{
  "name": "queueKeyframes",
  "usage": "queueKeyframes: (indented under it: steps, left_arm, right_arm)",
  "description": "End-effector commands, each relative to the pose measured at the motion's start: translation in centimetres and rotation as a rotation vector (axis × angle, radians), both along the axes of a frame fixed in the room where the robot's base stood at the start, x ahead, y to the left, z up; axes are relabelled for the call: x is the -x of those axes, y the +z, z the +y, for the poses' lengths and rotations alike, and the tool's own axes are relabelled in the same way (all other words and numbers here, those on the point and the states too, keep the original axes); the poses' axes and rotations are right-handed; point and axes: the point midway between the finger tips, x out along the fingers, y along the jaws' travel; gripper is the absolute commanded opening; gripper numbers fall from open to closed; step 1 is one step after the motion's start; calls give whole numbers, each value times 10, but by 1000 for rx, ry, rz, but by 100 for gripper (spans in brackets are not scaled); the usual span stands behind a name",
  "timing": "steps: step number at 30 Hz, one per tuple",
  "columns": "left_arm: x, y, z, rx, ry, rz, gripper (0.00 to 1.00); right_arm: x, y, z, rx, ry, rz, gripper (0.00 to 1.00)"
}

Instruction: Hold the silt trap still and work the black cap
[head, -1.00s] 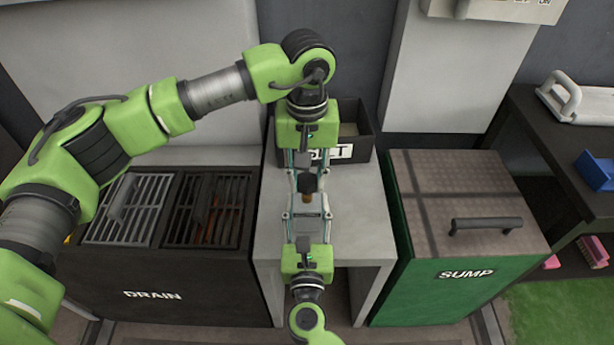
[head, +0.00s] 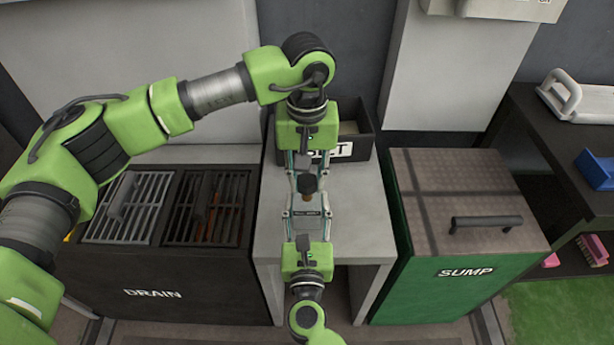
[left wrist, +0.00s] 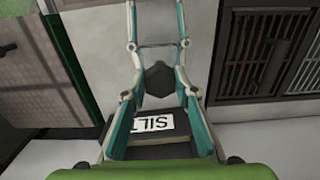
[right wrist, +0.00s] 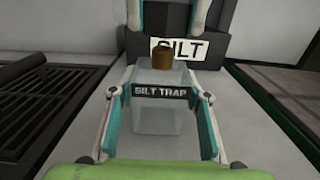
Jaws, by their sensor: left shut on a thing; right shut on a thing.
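The silt trap is a clear box with a dark label and a brown neck on top (right wrist: 146,118). It stands upright on the grey stand. My right gripper (right wrist: 160,94) is shut on its sides at label height; in the head view this gripper (head: 307,214) comes from the front. The black cap (head: 307,184) is between the fingertips of my left gripper (head: 306,176), which is shut on it from the back. The cap also shows in the left wrist view (left wrist: 158,82). In the right wrist view the neck looks bare, and the cap is not visible there.
A dark bin marked SILT (head: 358,148) stands behind on the grey stand (head: 365,215). The slotted DRAIN box (head: 150,285) is at left, and the green SUMP box (head: 455,300) with a handled lid is at right. A dark shelf (head: 530,130) is far right.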

Motion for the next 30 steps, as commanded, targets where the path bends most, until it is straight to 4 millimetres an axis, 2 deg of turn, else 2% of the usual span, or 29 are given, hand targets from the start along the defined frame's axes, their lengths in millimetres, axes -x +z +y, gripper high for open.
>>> queueKeyframes:
  steps: [13, 30]
  left_arm:
    - [0, -2, 0, 0, 0, 0, 9]
    - [0, -16, 0, 0, 0, 0, 9]
  right_arm:
    - [0, -1, 0, 0, 0, 1, 5]
    - [0, -1, 0, 0, 0, 2, 5]
